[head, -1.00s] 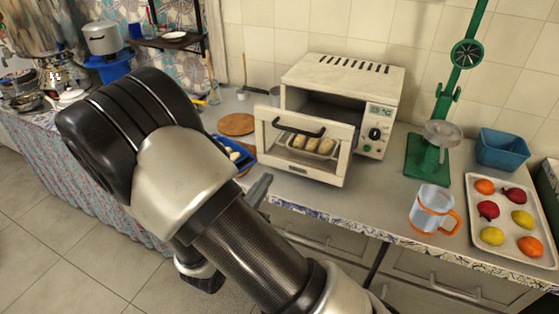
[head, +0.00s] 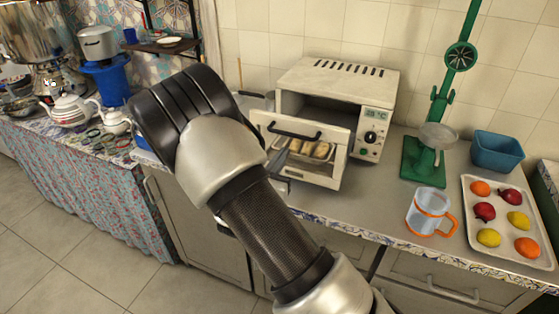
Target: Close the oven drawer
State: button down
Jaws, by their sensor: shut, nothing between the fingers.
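The white oven (head: 338,88) stands on the counter against the tiled wall. Its drawer (head: 335,172) is pulled out toward me, with a dark gap above the front panel. The front has a dark handle (head: 296,130) and a window through which several bread rolls (head: 308,149) show. My gripper (head: 278,160) is mostly hidden behind my own arm. Its shut grey fingertips show in front of the drawer's left part, below the handle. Nothing is held. I cannot tell whether they touch the drawer.
A green juicer press (head: 420,160), an orange-rimmed clear jug (head: 426,212), a blue bin (head: 498,150) and a fruit tray (head: 548,235) stand right of the oven. A white teapot (head: 70,110) stands on the left table. Bare counter lies in front of the oven.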

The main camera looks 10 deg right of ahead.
jog(key=shift+w, duration=0.1)
jog(key=b+x, duration=0.3)
jog(key=x, duration=1.4)
jog(key=shift+w+d+r, duration=0.1)
jog(key=shift+d+r, duration=0.1)
jog(key=shift+r, duration=0.1)
